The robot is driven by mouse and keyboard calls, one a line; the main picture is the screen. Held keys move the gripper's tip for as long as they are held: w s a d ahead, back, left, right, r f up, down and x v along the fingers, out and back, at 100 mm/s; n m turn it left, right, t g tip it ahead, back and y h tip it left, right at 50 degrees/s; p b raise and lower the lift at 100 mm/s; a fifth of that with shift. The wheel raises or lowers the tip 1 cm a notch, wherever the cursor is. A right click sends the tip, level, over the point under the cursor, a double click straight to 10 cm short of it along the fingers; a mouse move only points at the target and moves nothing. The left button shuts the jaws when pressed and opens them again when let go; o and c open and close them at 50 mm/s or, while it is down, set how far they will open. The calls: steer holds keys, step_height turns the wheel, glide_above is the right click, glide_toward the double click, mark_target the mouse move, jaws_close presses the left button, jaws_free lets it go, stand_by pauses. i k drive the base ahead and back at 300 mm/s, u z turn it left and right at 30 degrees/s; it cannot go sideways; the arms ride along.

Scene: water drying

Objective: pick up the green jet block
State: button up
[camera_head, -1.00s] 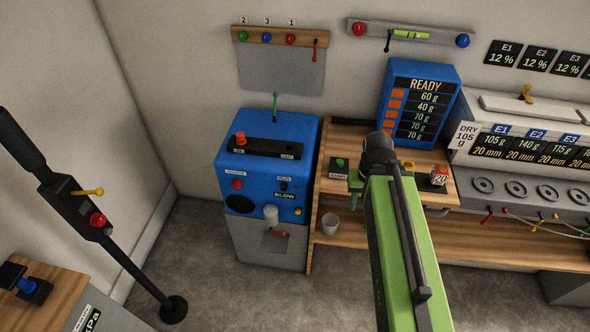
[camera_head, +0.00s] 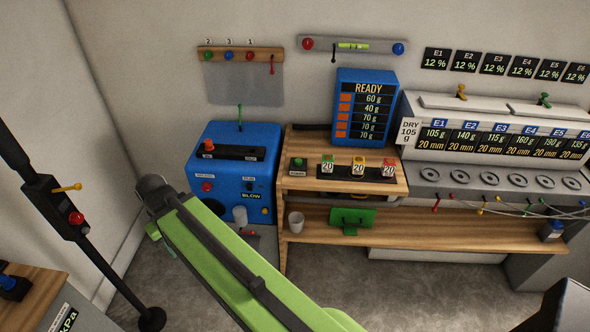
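The green jet block (camera_head: 327,166), a small block with a white "20" label, stands on a dark strip on the upper wooden shelf (camera_head: 302,183). It is the leftmost of three such blocks. A yellow one (camera_head: 358,168) and a red one (camera_head: 388,169) stand to its right. My green arm reaches from the bottom edge up to the left, in front of the blue machine, well left of the block. The arm's end bends down behind its dark joint, and my gripper cannot be made out. Nothing covers the green block.
A blue machine (camera_head: 234,166) stands left of the shelf, and a blue READY display (camera_head: 365,105) stands behind the blocks. A green button box (camera_head: 298,167) is left of them. A grey cup (camera_head: 296,222) and a green stand (camera_head: 352,220) are on the lower shelf.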

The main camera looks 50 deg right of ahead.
mark_target(327, 161)
steer(key=z, duration=0.1)
steer(key=i, duration=1)
steer(key=u, duration=0.05)
